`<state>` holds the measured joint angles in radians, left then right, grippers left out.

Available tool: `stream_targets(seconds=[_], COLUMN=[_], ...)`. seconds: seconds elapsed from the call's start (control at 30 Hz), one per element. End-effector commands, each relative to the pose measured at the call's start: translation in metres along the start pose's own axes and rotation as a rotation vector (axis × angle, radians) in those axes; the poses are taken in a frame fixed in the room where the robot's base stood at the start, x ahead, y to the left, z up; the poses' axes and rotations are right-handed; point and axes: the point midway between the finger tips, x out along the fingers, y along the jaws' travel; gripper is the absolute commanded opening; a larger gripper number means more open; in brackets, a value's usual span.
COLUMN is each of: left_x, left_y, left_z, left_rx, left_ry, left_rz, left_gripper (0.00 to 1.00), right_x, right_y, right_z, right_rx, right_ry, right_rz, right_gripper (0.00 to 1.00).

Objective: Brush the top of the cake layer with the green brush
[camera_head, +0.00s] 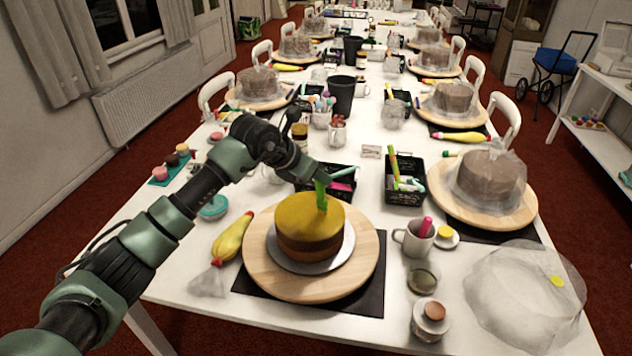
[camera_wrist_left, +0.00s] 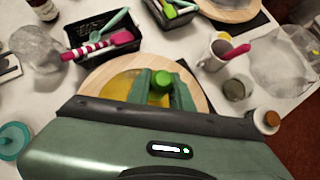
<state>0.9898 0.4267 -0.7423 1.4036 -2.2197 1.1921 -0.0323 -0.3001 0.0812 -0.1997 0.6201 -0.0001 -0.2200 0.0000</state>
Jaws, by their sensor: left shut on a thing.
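The cake layer (camera_head: 308,240) has a yellow top and brown sides. It sits on a grey disc (camera_head: 342,250) on a round wooden turntable (camera_head: 262,275). My left gripper (camera_head: 320,180) is above the back of the cake, shut on the green brush (camera_head: 322,202). The brush points down, and its lower end appears to meet the cake's top; exact contact is hard to tell. In the left wrist view the brush (camera_wrist_left: 160,82) stands between the two fingers, with part of the yellow cake top (camera_wrist_left: 120,84) behind. My right gripper is not in view.
A yellow piping bag (camera_head: 232,238) lies left of the turntable. A mug (camera_head: 414,238) with a pink-handled tool and small jars stand to its right. Black baskets (camera_head: 404,185) are behind. A covered cake (camera_head: 488,180) stands at the right, near a crumpled clear sheet (camera_head: 520,295).

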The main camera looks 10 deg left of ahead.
Motion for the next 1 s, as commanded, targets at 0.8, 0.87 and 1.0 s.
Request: stream_targets(seconds=[0.8,0.87,1.0], left_x=[0.027,0.027,0.028], left_y=[0.018,0.019,0.021], left_z=[0.026,0.027,0.029], left_rx=[-0.001,-0.001,-0.001], left_ry=[0.000,0.001,0.001], left_rz=[0.000,0.000,0.001], left_gripper=[0.00,0.00,0.00], right_x=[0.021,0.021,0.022], right_y=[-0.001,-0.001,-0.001], right_z=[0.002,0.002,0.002], right_rx=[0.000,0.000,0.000], right_ry=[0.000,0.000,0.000], right_rz=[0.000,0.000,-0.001], right_gripper=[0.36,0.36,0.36])
